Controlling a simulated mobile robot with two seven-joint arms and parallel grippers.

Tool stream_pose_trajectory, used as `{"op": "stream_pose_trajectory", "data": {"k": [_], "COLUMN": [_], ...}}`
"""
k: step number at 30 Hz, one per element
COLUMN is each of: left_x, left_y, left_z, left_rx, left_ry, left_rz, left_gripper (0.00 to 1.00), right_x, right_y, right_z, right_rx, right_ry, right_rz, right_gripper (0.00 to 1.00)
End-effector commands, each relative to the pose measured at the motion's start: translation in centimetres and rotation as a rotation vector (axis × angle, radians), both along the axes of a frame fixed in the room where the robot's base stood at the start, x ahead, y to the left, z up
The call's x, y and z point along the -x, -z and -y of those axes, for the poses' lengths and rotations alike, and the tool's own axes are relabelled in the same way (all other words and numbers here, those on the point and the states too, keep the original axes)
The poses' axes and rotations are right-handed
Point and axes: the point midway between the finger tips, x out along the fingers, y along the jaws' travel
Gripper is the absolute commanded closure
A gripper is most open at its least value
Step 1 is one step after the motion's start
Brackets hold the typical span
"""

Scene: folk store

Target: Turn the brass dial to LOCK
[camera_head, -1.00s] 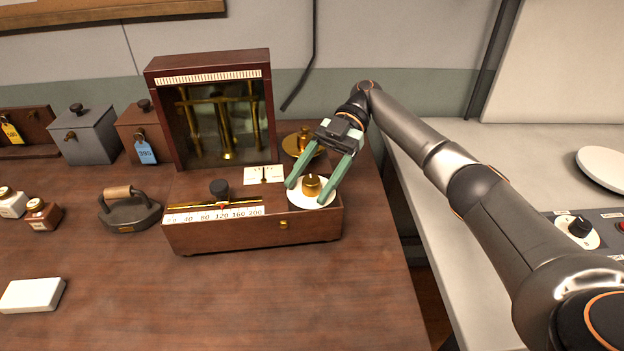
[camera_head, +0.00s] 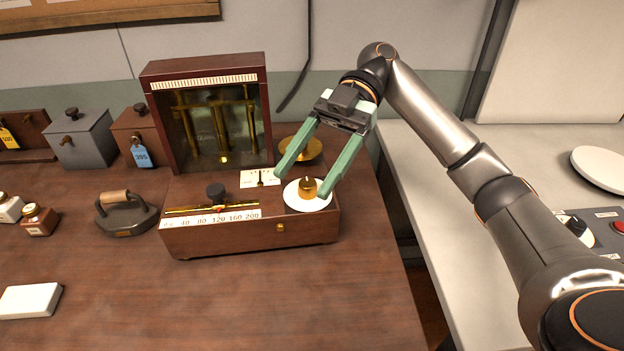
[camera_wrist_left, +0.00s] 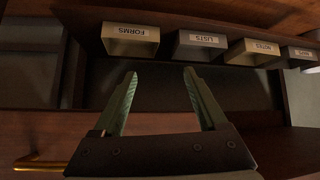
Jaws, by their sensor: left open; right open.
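The brass dial (camera_head: 307,187) sits on a white round plate (camera_head: 296,203) at the right end of a wooden balance box (camera_head: 262,235). The markings on the plate are too small to read. My right gripper (camera_head: 300,183) is open, with its green fingers reaching down on either side of the dial and no clear contact. My left gripper (camera_wrist_left: 160,98) is open and empty in the left wrist view, with labelled bins beyond it. It does not show in the head view.
A glass-fronted case (camera_head: 215,115) stands behind the box, with a brass pan (camera_head: 303,150) beside it. A flat iron (camera_head: 127,213) and a white block (camera_head: 30,300) lie to the left. The front of the table is clear.

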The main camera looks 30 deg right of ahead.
Motion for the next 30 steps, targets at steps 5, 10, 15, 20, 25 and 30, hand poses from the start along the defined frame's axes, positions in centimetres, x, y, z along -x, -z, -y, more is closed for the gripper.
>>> {"op": "stream_pose_trajectory", "data": {"k": [5,10,15,20,25,30], "left_x": [0.0,-0.5,-0.9,-1.0,-1.0,-0.9], "left_y": [0.3,0.0,-0.2,-0.3,-0.3,-0.3], "left_z": [0.1,0.3,0.4,0.4,0.4,0.4], "left_rx": [0.001,0.004,0.006,0.006,0.006,0.006], "left_ry": [0.002,0.004,0.005,0.007,0.007,0.008], "left_rz": [-0.003,0.008,0.017,0.018,0.018,0.016], "left_gripper": [0.25,0.25,0.25,0.25,0.25,0.25], "right_x": [2.4,4.1,4.8,4.9,4.9,4.8], "right_y": [-1.1,-1.9,-2.3,-2.4,-2.4,-2.4], "right_z": [-1.1,-2.0,-2.3,-2.4,-2.4,-2.4], "right_rx": [0.0,0.0,0.0,0.0,0.0,0.0], "right_ry": [-0.003,-0.001,-0.001,0.0,0.0,-0.001], "right_rz": [0.002,0.001,0.0,-0.001,0.0,0.0], "right_gripper": [0.3,0.3,0.3,0.3,0.3,0.3]}}
